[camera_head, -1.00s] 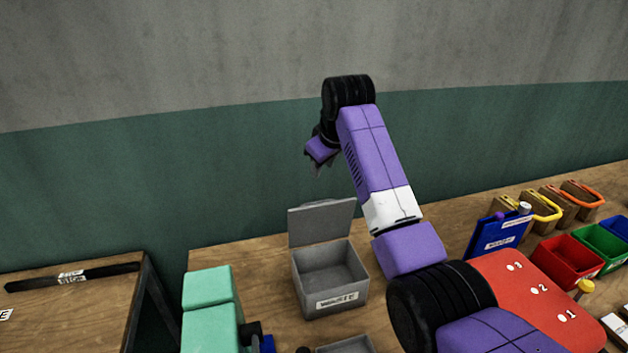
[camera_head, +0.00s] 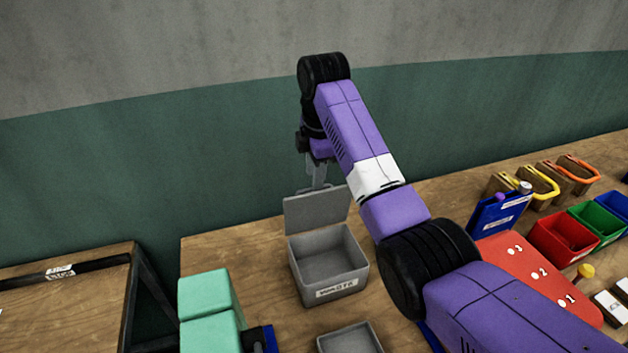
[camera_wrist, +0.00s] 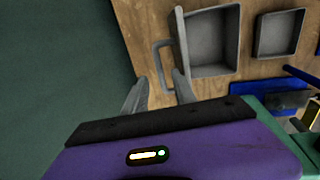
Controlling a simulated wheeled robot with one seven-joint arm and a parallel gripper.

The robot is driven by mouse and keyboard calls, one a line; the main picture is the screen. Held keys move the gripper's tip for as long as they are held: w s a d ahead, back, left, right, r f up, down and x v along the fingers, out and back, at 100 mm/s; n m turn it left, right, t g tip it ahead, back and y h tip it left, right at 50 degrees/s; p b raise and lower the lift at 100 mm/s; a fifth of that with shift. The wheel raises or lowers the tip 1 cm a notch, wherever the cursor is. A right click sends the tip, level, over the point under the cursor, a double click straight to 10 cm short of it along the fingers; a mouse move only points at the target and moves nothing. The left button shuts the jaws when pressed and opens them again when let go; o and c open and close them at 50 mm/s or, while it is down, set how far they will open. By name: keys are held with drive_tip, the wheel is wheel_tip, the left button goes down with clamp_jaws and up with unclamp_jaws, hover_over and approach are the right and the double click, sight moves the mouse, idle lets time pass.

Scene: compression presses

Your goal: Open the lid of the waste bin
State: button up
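The grey waste bin (camera_head: 328,290) stands on the wooden table with a white label on its front. Its lid (camera_head: 316,212) stands up at the back edge, so the bin is open and looks empty inside. The bin's inside (camera_wrist: 213,40) also shows in the wrist view, with the lid (camera_wrist: 180,38) nearly edge-on and a loop handle (camera_wrist: 158,62) on its outer side. My gripper (camera_head: 318,174) is just above and behind the lid's top edge. Its fingers (camera_wrist: 158,84) are apart, with the handle's end between them in the picture; contact cannot be told.
A smaller grey tray (camera_head: 350,338) sits in front of the bin. Teal blocks (camera_head: 207,295) are at the left. A blue holder (camera_head: 497,215), a red numbered board (camera_head: 520,265) and coloured bins (camera_head: 565,238) are at the right. The wall (camera_head: 150,160) rises close behind.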

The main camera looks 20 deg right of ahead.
drive_tip(key=shift+w+f+p, duration=0.15)
drive_tip(key=shift+f, duration=0.65)
drive_tip(key=shift+w+f+p, duration=0.15)
drive_tip(key=shift+f, duration=0.65)
clamp_jaws()
